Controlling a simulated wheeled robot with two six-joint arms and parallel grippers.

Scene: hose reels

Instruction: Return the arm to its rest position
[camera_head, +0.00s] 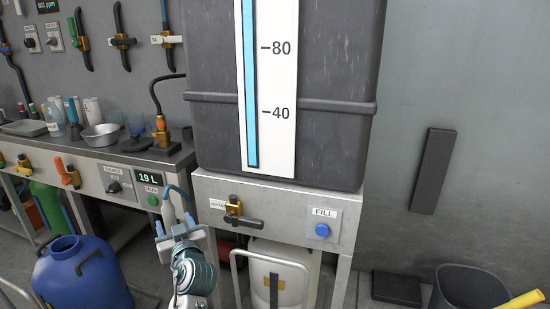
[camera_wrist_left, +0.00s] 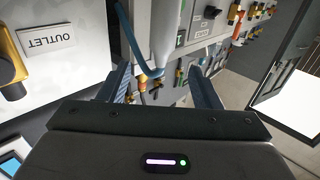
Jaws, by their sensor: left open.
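My left arm comes up from the bottom of the head view, and its gripper (camera_head: 174,222) stands in front of the gap between the bench and the tank stand. In the left wrist view the gripper (camera_wrist_left: 162,88) has its two fingers wide apart, with nothing gripped between them. A blue hose with a pale nozzle (camera_wrist_left: 146,62) shows beyond and between the fingers. My right gripper is not in view.
The outlet valve (camera_head: 236,208) and blue FILL button (camera_head: 322,230) are on the tank stand, right of my gripper. A large grey tank (camera_head: 340,140) sits on top. A blue drum (camera_head: 82,275) stands at left. The bench (camera_head: 95,165) holds cups and a bowl.

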